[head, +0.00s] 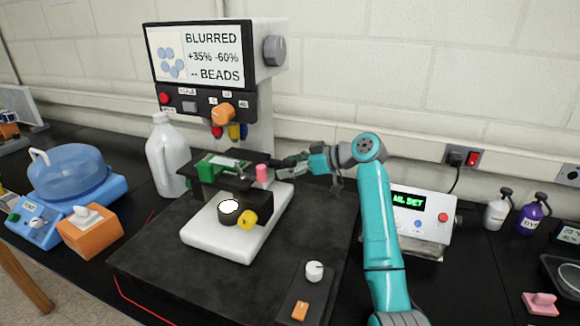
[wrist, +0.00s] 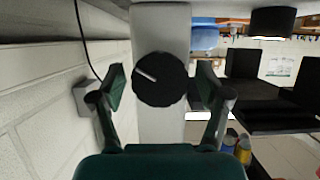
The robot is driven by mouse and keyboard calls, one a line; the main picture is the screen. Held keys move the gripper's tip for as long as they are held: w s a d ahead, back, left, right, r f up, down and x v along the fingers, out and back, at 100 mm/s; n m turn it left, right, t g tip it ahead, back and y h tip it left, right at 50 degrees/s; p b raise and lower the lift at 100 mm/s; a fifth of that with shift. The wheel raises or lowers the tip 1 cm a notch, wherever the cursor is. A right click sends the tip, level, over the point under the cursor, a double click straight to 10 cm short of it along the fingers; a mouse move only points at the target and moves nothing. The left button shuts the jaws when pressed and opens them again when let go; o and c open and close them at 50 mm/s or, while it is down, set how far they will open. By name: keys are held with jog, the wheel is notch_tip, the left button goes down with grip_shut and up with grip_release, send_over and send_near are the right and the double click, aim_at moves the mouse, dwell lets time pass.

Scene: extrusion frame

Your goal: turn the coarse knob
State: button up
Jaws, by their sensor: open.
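A round dark knob (wrist: 160,76) with a white pointer line sits on the pale column (wrist: 163,22) of the microscope in the wrist view. The pointer slants toward the upper left. No label shows on it. My gripper (wrist: 160,88) is open, with one finger on each side of the knob and visible gaps to both. I cannot tell how deep the fingers reach along it. In the head view my gripper (head: 290,166) is at the right of the column (head: 257,140), and this knob is hidden. The microscope's screen (head: 200,55) reads "BLURRED +35% -60% -- BEADS".
A grey knob (head: 274,50) is higher on the screen housing. A white "ML SET" box (head: 425,220) stands right of my arm.

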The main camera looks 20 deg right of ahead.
jog(key=c, duration=1.1)
jog(key=shift+c, duration=0.2)
jog(key=shift+g, duration=0.3)
jog(key=m+g+y, duration=0.1)
jog(key=m, duration=0.1)
jog(key=shift+w+d+m, duration=0.1)
jog(key=shift+m, duration=0.2)
jog(key=shift+m+g+y, duration=0.6)
jog(key=shift+m+y, duration=0.2)
jog(key=shift+m, duration=0.5)
jog(key=o, duration=1.1)
